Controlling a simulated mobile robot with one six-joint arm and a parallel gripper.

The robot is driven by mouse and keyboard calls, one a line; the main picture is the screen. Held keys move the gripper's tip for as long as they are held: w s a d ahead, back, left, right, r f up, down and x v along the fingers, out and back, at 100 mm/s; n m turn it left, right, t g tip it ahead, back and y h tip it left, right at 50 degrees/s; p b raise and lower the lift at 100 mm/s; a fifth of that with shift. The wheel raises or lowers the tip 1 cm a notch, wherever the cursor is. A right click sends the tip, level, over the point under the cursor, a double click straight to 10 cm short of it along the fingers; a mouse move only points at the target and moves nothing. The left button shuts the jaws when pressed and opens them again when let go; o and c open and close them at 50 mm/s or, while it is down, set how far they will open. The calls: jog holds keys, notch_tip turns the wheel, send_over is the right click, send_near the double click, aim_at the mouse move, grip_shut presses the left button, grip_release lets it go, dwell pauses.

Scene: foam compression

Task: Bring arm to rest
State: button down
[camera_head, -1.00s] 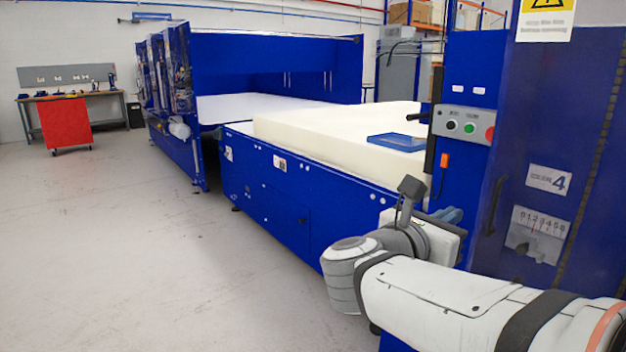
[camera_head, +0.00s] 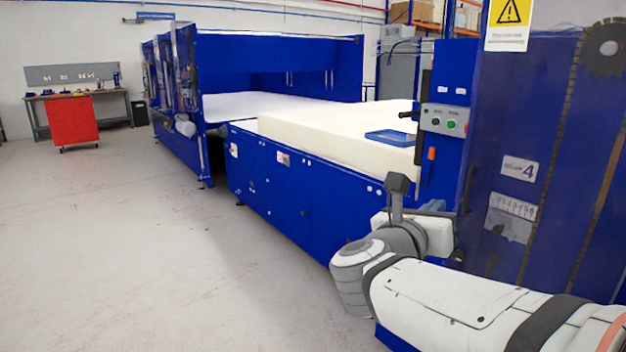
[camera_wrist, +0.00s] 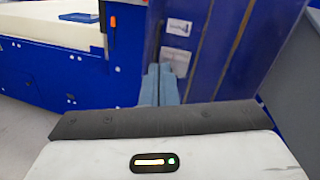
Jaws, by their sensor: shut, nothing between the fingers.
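My arm (camera_head: 450,300) reaches in from the lower right in the head view, with its white and grey wrist (camera_head: 395,245) bent beside the blue machine. My gripper (camera_wrist: 160,74) shows in the wrist view as two blue-grey fingers close together, with nothing between them. It points toward the blue upright panel and appears apart from it. In the head view the fingers are mostly hidden behind the wrist.
A blue machine table (camera_head: 285,190) carries a cream foam block (camera_head: 310,130) with a blue tray (camera_head: 388,137) on top. A control box (camera_head: 443,120) and blue panel (camera_head: 520,110) stand close on the right. The floor (camera_head: 130,250) at left is clear.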

jog(key=w+a+n+y+p, duration=0.1)
jog(key=a+n+y+p, duration=0.5)
jog(key=n, duration=0.7)
jog(key=w+a+n+y+p, duration=0.1)
jog(key=a+n+y+p, duration=0.3)
jog(key=n+y, duration=0.55)
jog(key=s+d+f+n+g+h+p, duration=0.2)
jog(key=s+n+g, duration=0.3)
jog(key=s+n, duration=0.3)
jog(key=s+d+f+n+g+h+p, duration=0.2)
jog(key=s+n+g, duration=0.4)
jog(key=s+n, duration=0.3)
notch_tip(320, 180, down, 2)
jog(key=d+n+p, duration=0.1)
jog(key=n+p, duration=0.1)
jog(key=shift+s+d+f+p, duration=0.15)
jog(key=shift+d+f+p, duration=0.05)
jog(key=shift+d+p, duration=0.2)
